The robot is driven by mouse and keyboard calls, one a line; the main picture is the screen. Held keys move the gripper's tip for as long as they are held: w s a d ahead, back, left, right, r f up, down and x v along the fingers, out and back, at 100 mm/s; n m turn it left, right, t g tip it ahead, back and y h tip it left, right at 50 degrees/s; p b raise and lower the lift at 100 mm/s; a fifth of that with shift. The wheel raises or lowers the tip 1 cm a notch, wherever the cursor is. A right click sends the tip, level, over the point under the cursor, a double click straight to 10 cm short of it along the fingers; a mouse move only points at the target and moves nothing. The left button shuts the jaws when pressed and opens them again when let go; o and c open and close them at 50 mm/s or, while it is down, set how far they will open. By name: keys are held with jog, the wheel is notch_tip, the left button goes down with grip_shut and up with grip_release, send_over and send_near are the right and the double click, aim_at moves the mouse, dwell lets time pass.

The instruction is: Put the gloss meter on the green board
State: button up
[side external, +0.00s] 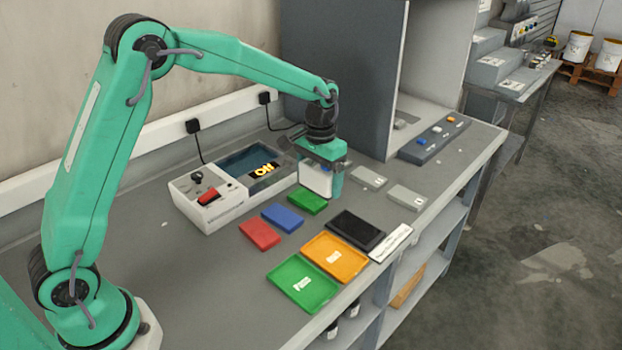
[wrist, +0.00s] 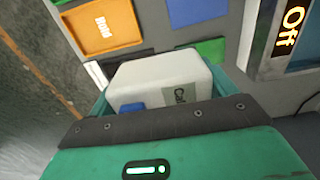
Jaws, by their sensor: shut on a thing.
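My gripper (side external: 322,172) is shut on a white box-like device with a blue button and a partly hidden label starting "Cal", which I take for the gloss meter (wrist: 155,78). In the side view the gloss meter (side external: 314,179) hangs between the jaws, behind the small green block; I cannot tell how far it is above the bench. The green board (side external: 318,293) is a flat tray with a raised rim and a white label, lying empty at the bench's front edge. My gripper is well behind it and to its right.
An orange board marked "Hold" (side external: 350,271) adjoins the green board, with a black pad (side external: 357,231) behind it. Red (side external: 260,234), blue (side external: 283,217) and green (side external: 307,201) blocks lie nearby. A white-and-grey unit (side external: 209,205) with a lit "Off" display stands left of my gripper.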

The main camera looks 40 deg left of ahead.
send_over(307, 198)
notch_tip(307, 198, down, 5)
jog(key=shift+f, duration=0.1)
jog(key=shift+f, duration=0.1)
jog(key=shift+f, duration=1.9)
jog(key=shift+f, duration=0.1)
jog(key=o, duration=1.1)
jog(key=shift+o, duration=0.2)
